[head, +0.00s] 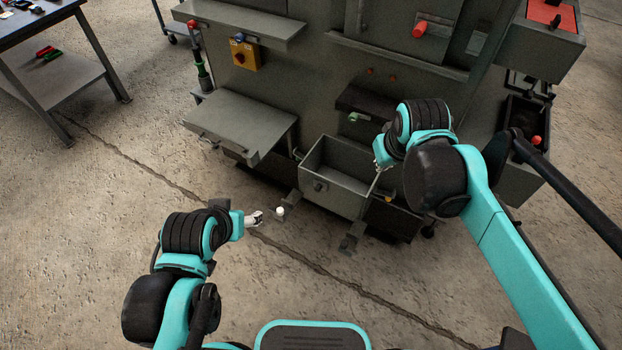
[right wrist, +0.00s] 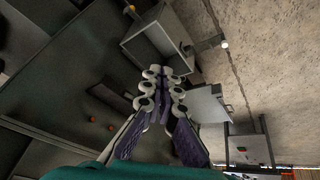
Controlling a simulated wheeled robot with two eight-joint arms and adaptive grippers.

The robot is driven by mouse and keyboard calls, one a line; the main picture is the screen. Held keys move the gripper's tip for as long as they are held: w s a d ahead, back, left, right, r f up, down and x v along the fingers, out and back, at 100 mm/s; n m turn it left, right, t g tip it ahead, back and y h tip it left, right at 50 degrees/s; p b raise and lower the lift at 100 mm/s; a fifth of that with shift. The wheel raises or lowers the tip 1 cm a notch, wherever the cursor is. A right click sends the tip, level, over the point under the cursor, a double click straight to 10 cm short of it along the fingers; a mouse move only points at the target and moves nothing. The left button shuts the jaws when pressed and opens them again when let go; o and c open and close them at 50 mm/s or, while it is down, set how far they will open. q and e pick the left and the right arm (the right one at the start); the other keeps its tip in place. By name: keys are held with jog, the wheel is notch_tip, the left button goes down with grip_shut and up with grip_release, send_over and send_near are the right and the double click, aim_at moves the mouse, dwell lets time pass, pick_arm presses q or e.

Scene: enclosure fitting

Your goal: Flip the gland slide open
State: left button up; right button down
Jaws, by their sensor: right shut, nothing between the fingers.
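The grey enclosure cabinet (head: 320,95) fills the upper middle of the head view. A dark block with a green-tipped part (head: 353,117) projects from its front; I cannot tell whether it is the gland slide. My right gripper (head: 381,158) is at the right end of the open grey bin (head: 325,195), below that block, and my arm hides part of this area. In the right wrist view the right gripper's fingers (right wrist: 165,78) are together and empty, with the bin (right wrist: 150,50) beyond them. My left gripper (head: 257,218) is low at left, apart from the cabinet; its opening is too small to judge.
A grey shelf (head: 240,122) juts out left of the bin. A white round knob (head: 280,211) stands near my left gripper. A yellow switch box (head: 244,55) and a red knob (head: 420,29) are on the cabinet. A workbench (head: 45,25) stands far left. Floor at left is clear.

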jog(key=w+a+f+n+g+p, duration=0.1)
jog(key=w+a+f+n+g, duration=0.1)
jog(key=w+a, duration=0.5)
jog(key=w+a+f+n+g, duration=0.1)
jog(key=w+a+f+n, duration=0.2)
jog(key=w, duration=0.9)
jog(key=w+a+f+n+g+h, duration=0.1)
jog(key=w+a+f+n, duration=0.1)
jog(key=a+f, duration=0.4)
jog(key=w+a+f+n+g+h+p, duration=0.1)
jog(key=a+f, duration=0.5)
jog(key=f, duration=0.7)
jog(key=shift+w+a+f+n+g, duration=0.15)
jog(key=shift+w+a+n+g, duration=0.2)
jog(key=shift+w+n+g, duration=0.4)
